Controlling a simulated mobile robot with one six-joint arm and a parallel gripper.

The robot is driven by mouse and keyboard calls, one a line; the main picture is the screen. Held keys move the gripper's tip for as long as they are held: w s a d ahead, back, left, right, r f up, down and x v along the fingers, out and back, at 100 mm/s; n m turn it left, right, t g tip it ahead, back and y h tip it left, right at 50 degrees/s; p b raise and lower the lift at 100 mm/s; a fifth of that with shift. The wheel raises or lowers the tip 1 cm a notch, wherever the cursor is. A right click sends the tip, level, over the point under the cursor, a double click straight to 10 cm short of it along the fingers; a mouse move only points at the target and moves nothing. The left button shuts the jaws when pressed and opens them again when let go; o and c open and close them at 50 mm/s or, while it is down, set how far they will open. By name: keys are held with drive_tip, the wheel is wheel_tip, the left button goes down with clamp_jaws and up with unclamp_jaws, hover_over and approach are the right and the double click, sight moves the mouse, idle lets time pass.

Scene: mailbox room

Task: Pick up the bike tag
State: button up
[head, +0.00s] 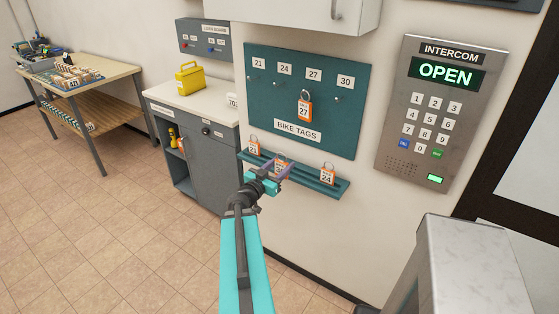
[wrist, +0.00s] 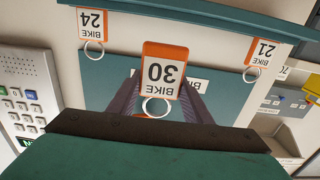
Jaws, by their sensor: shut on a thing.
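The bike tag 30, an orange-edged white tag (wrist: 164,73) with a metal ring, shows upside down in the wrist view between the two fingers of my gripper (wrist: 160,88). My gripper is shut on it. In the head view my gripper (head: 280,168) is at the middle of the teal ledge (head: 316,183) and hides most of this tag. Bike tag 21 (head: 253,147) stands at the ledge's left part and bike tag 24 (head: 327,174) at its right part. Bike tag 27 (head: 304,109) hangs on the teal pegboard (head: 268,95) under its 27 label.
The intercom (head: 438,110) reading OPEN is on the wall to the right. A grey cabinet (head: 210,165) with a yellow container (head: 190,79) stands left of the board. A grey block (head: 470,255) is at the lower right. The tiled floor at left is clear.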

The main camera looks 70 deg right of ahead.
drive_tip(key=shift+s+a+r+p, duration=0.2)
drive_tip(key=shift+a+p, duration=0.35)
drive_tip(key=shift+p, duration=1.65)
drive_tip(key=shift+a+f+p, duration=0.15)
drive_tip(key=shift+p, duration=0.2)
drive_tip(key=w+a+r+n+t+b, duration=0.1)
drive_tip(key=w+a+n+t+b, duration=0.2)
drive_tip(key=w+a, duration=1.25)
drive_tip(key=w+a+r+n+t+b, duration=0.15)
drive_tip(key=w+a+t, duration=0.35)
drive_tip(key=w+a, duration=1.05)
drive_tip(key=w+a+n+t+y+b, duration=0.1)
drive_tip(key=w+a, duration=0.3)
drive_tip(key=a, duration=0.8)
drive_tip(key=w+a+n+t+y+b, duration=0.1)
drive_tip(key=w+a+n+t, duration=0.2)
drive_tip(key=a, duration=0.9)
drive_tip(key=w+a+f+n+t+y+b, duration=0.1)
drive_tip(key=w+a, duration=0.5)
drive_tip(key=a, duration=0.6)
drive_tip(key=n+t, duration=0.1)
drive_tip(key=t, duration=0.1)
drive_tip(key=shift+a+t, duration=0.3)
drive_tip(key=shift+a, duration=0.05)
drive_tip(key=shift+d, duration=0.1)
